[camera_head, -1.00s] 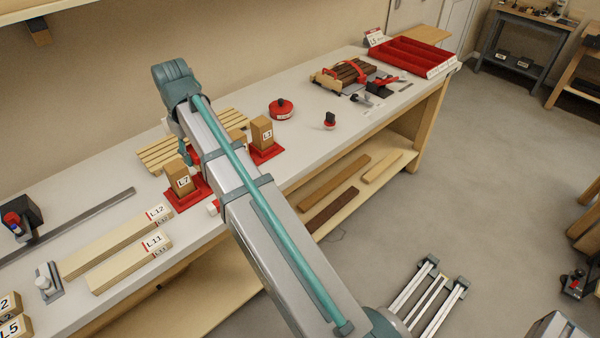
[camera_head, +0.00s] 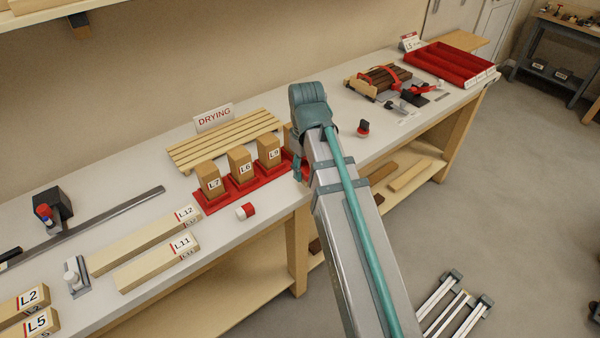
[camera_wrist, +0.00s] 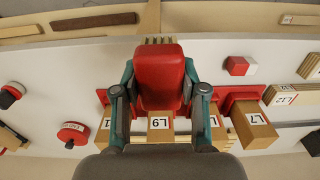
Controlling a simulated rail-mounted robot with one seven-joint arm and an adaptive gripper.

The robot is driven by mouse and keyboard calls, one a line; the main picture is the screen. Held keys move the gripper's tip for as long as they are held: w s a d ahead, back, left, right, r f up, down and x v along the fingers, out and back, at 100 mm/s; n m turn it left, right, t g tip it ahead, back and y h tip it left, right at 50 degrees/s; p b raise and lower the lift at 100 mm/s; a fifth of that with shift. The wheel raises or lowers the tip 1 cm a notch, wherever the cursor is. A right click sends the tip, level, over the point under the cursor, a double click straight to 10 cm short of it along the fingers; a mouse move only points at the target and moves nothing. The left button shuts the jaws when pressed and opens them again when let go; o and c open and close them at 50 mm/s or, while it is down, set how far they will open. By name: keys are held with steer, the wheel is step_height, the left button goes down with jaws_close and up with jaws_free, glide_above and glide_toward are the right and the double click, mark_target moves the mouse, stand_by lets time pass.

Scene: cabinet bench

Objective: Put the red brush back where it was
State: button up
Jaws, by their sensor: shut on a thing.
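My gripper (camera_wrist: 158,95) is shut on a red block-like body, the red brush (camera_wrist: 158,65), in the middle of the wrist view. Its bristles cannot be made out. In the head view my arm hides most of the gripper and the brush. The gripper is by the right part of the row of upright wooden blocks; L7 (camera_head: 209,182), L6 (camera_head: 240,165) and L9 (camera_head: 269,152) show there. The blocks stand on red bases (camera_head: 214,206). In the wrist view the held brush overlaps the row near block L9 (camera_wrist: 160,134).
A slatted rack (camera_head: 190,157) with a DRYING sign (camera_head: 214,117) lies behind the blocks. A red-and-white piece (camera_head: 245,211) lies in front of them. A round red tin (camera_wrist: 72,133) and a black-knobbed red piece (camera_head: 363,128) are nearby. A red tray (camera_head: 450,66) stands far right.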

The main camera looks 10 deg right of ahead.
steer(key=w+f+p, duration=0.1)
steer(key=w+f, duration=0.1)
steer(key=w, duration=0.2)
steer(key=p, duration=0.1)
glide_above(298, 183)
steer(key=f, duration=0.2)
steer(key=s+f, duration=0.1)
steer(key=f, duration=0.1)
steer(key=shift+f, duration=0.1)
steer(key=shift+w+f+p, duration=0.4)
steer(key=shift+w+f, duration=0.15)
steer(key=shift+f, duration=0.15)
step_height(298, 183, down, 2)
steer(key=shift+s+f+p, duration=0.1)
steer(key=shift+f+p, duration=0.1)
steer(key=shift+p, duration=0.55)
steer(key=shift+f, duration=0.3)
steer(key=shift+f, duration=0.2)
steer(key=o, duration=1.2)
steer(key=shift+r, duration=0.15)
